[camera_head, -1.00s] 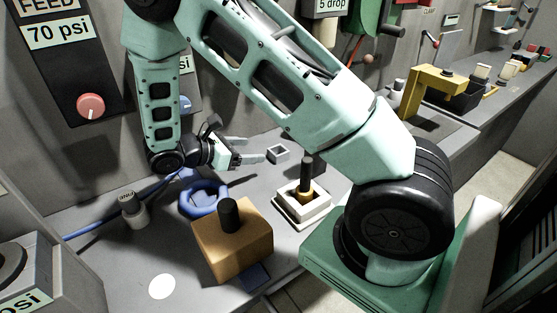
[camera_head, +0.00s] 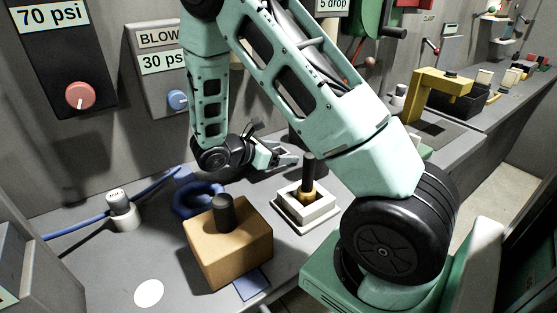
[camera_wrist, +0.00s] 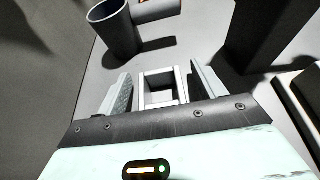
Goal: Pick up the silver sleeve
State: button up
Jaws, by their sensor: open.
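The silver sleeve (camera_wrist: 161,99) is a small square, hollow, pale grey piece. In the wrist view it sits between the two fingers of my gripper (camera_wrist: 163,84), with a narrow gap showing on each side. In the head view my gripper (camera_head: 284,158) is low over the bench near the back wall, and its fingers hide most or all of the sleeve there. The gripper is open. I cannot tell how far down the fingers reach along the sleeve.
A grey round cup (camera_wrist: 113,30) and an orange-rimmed tube (camera_wrist: 156,9) lie beyond the fingers. A dark post (camera_wrist: 262,35) rises at right. A white square holder (camera_head: 304,208), a blue ring (camera_head: 192,201) and a tan block (camera_head: 229,252) with a black knob stand nearer on the bench.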

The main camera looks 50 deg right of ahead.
jog(key=c, duration=1.1)
jog(key=shift+o, duration=0.2)
jog(key=shift+r, duration=0.1)
